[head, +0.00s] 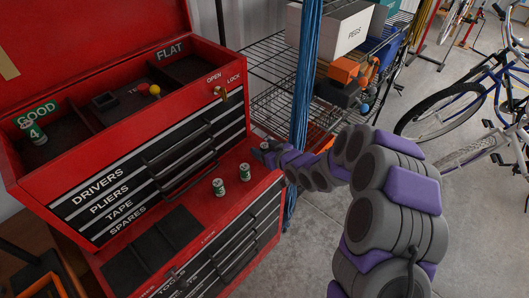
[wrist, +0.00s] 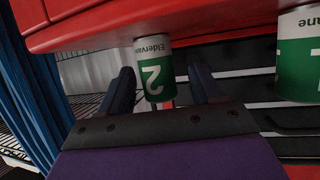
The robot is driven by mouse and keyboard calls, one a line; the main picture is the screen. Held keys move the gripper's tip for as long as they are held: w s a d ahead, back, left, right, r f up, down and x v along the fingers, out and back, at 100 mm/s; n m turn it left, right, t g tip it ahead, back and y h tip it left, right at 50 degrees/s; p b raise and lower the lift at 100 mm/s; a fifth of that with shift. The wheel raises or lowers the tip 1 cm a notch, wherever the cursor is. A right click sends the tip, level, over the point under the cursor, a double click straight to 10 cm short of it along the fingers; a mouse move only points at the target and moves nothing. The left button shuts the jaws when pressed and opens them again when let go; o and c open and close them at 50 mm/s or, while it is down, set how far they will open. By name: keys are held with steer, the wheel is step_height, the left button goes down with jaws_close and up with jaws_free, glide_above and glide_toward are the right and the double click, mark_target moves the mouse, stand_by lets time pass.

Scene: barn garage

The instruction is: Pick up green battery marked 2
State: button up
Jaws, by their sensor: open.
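The green and white battery marked 2 (wrist: 154,72) shows in the wrist view between the two fingers of my gripper (wrist: 163,90). The fingers are open, one on each side of it, with visible gaps. The battery's far end meets the red surface at the top of the picture. In the head view my gripper (head: 264,153) is over the right part of the red chest's lower ledge. The marked-2 battery cannot be made out there, near the gripper tip.
Two green and white batteries stand on the ledge, one left (head: 219,187) and one nearer my gripper (head: 245,172). Another battery, marked 4 (head: 35,132), is in the top tray's GOOD section. The red tool chest (head: 120,150) rises behind the ledge. Blue cords (head: 305,75) hang beside a wire rack.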

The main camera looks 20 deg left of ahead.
steer(key=shift+a, duration=0.15)
steer(key=shift+d+r, duration=0.1)
steer(key=shift+d, duration=0.3)
steer(key=c, duration=0.6)
steer(key=shift+a, duration=0.2)
steer(key=c, duration=0.5)
